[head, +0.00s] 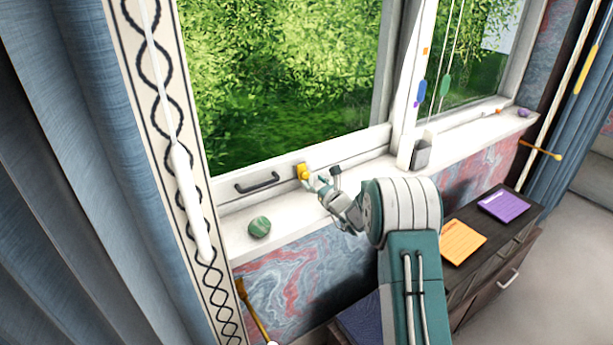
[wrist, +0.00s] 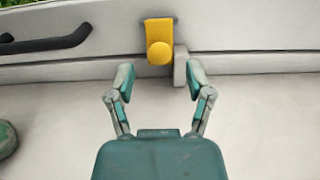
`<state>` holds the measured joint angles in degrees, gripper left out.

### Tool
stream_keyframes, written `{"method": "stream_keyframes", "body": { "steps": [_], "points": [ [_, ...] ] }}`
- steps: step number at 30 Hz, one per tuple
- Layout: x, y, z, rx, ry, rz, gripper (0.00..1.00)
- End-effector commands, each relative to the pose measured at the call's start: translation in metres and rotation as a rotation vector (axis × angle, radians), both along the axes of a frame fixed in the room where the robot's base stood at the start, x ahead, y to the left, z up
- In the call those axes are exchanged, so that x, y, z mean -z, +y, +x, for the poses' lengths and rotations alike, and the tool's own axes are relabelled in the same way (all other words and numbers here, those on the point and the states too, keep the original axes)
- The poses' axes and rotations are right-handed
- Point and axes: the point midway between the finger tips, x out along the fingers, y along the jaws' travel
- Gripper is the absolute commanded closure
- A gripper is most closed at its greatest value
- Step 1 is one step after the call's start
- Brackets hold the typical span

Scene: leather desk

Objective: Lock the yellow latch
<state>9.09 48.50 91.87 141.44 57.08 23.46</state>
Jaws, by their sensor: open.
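The yellow latch (head: 304,171) is on the lower frame of the window, just right of a black handle. In the wrist view the latch (wrist: 159,42) is a yellow plate with a round knob at its lower end, beside a small grey block (wrist: 180,68). My gripper (head: 322,184) is close in front of the latch. In the wrist view my gripper (wrist: 157,78) is open, with its fingers spread left and right, below the knob.
The black handle (head: 257,183) is on the window frame to the left. A green striped ball (head: 259,227) sits on the white sill. A grey cup (head: 421,153) stands further right on the sill. A dark desk with orange (head: 462,242) and purple (head: 503,205) notes is at the right.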

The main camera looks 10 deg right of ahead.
Motion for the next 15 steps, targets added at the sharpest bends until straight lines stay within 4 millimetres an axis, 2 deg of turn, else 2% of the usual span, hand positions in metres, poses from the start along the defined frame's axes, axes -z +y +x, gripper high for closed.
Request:
{"method": "stream_keyframes", "body": {
  "steps": [6, 15],
  "points": [
    [0.0, 0.012, 0.029, -0.001, 0.0, -0.001, 0.33],
    [0.0, 0.018, 0.041, -0.001, 0.0, -0.001, 0.33]
  ]
}}
